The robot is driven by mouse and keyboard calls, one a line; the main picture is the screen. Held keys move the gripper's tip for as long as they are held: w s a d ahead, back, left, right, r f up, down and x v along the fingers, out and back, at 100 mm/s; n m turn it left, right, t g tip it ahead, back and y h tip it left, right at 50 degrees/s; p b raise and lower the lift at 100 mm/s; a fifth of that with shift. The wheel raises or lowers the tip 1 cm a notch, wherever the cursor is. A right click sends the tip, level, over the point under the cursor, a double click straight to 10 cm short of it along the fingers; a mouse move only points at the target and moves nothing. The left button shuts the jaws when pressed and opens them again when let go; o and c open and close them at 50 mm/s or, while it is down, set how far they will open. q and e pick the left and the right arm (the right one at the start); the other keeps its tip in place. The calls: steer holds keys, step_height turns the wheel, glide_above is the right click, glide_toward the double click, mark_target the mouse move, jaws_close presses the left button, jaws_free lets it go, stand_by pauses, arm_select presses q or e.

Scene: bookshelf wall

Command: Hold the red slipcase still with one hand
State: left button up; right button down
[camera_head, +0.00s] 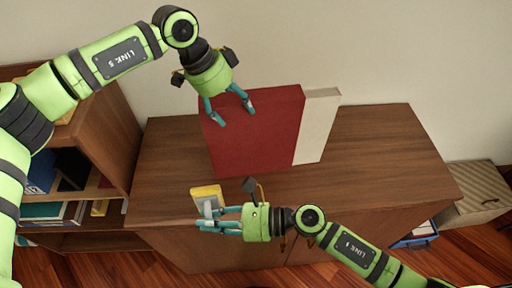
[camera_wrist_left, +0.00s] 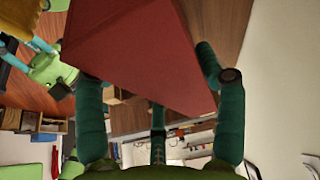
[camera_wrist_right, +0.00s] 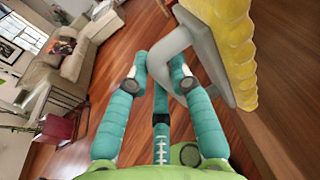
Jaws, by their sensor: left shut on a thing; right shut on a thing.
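The red slipcase (camera_head: 258,140) stands on the wooden cabinet top with a cream-white block (camera_head: 317,125) showing at its right side. My left gripper (camera_head: 231,112) comes down from above and is shut on its upper left part. In the left wrist view a corner of the red slipcase (camera_wrist_left: 140,50) lies between the fingers. My right gripper (camera_head: 203,217) is in front of the cabinet's front edge, below and left of the slipcase. It is shut on a yellow-and-grey duster-like thing (camera_head: 206,193); its yellow ribbed pad (camera_wrist_right: 233,45) and grey curved handle (camera_wrist_right: 175,45) show in the right wrist view.
The cabinet top (camera_head: 385,140) is bare to the right of the slipcase and to its left. A wooden bookshelf (camera_head: 110,140) with several books stands at the left. A striped box (camera_head: 478,190) stands on the floor at the right. A pale wall is behind.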

mark_target(208, 207)
arm_select(q)
steer(key=shift+s+a+f, duration=0.1)
steer(key=shift+f, duration=0.2)
arm_select(e)
steer(key=shift+w+r, duration=0.15)
steer(key=shift+r, duration=0.15)
steer(key=r+m, duration=0.1)
steer(key=w+r+m+g, duration=0.1)
steer(key=r+m, duration=0.1)
steer(key=w+r+m, duration=0.1)
steer(key=m, duration=0.1)
steer(key=shift+a+r+h, duration=0.15)
steer(key=shift+r+h, duration=0.2)
steer(key=shift+h, duration=0.05)
steer(key=r+m+g, duration=0.1)
steer(key=r+m, duration=0.1)
steer(key=m, duration=0.1)
steer(key=w+r+m+g, duration=0.1)
steer(key=r+m, duration=0.1)
steer(key=m, duration=0.1)
steer(key=r+m, duration=0.2)
steer(key=m, duration=0.1)
steer(key=shift+w+r+g, duration=0.1)
steer(key=shift+w+g, duration=0.2)
steer(key=shift+g, duration=0.1)
steer(key=shift+w+d+r+m, duration=0.1)
steer(key=shift+d+r+m, duration=0.1)
steer(key=shift+r+m, duration=0.4)
